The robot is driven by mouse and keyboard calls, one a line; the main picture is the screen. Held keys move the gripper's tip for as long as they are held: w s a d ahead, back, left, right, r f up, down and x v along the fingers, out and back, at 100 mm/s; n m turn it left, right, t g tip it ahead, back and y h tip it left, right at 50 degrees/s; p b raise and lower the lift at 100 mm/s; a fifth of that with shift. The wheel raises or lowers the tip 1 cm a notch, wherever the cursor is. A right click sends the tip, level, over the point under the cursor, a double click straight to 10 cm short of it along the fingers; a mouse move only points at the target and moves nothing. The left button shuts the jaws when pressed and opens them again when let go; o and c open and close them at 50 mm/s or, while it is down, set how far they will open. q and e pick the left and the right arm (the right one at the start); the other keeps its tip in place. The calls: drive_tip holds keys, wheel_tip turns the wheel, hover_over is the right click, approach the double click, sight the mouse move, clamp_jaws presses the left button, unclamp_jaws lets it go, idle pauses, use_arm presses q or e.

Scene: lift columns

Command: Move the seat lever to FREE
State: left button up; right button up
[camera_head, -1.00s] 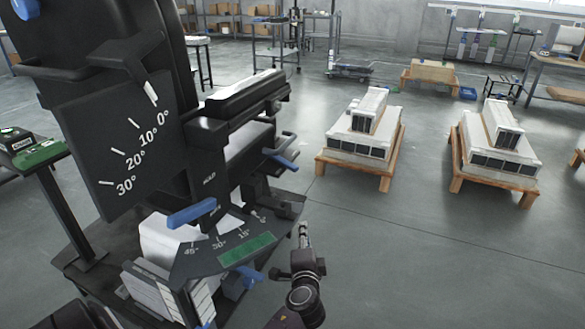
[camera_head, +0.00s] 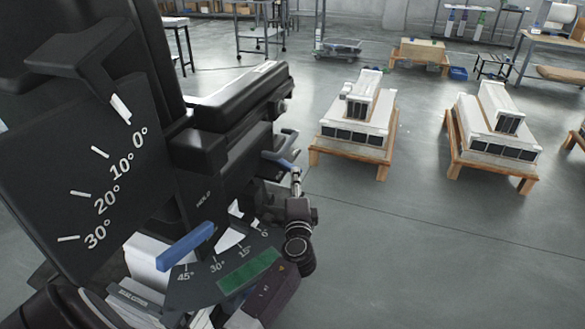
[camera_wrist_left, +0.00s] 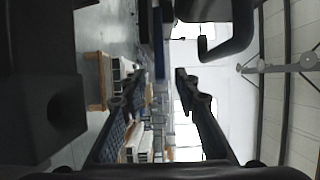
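The chair (camera_head: 225,100) is black, with a white-marked angle board. One blue lever (camera_head: 187,245) lies over the 45°–0° scale plate, below a HOLD label. A second blue lever (camera_head: 282,163) sticks out below the armrest. I cannot read which lever is the seat lever. My left gripper (camera_head: 296,176) is beside the second lever, at the chair's right side; contact cannot be made out. In the left wrist view its fingers (camera_wrist_left: 161,75) are apart, with a narrow blue bar (camera_wrist_left: 158,35) just past the tips, in line with the gap. My right gripper is out of view.
The armrest (camera_head: 240,95) overhangs the side lever area, and its dark end (camera_wrist_left: 215,25) is close by in the left wrist view. Two pallets (camera_head: 347,160) (camera_head: 490,170) with white units stand to the right. The floor between chair and pallets is clear.

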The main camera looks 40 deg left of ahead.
sight(283, 164)
use_arm(q)
drive_tip(key=x, duration=0.4)
drive_tip(key=shift+w, duration=0.1)
drive_tip(key=shift+w+a, duration=0.45)
drive_tip(key=shift+w, duration=0.1)
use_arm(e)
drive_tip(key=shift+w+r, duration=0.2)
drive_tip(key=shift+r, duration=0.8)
use_arm(q)
clamp_jaws()
drive_tip(key=shift+b, duration=0.3)
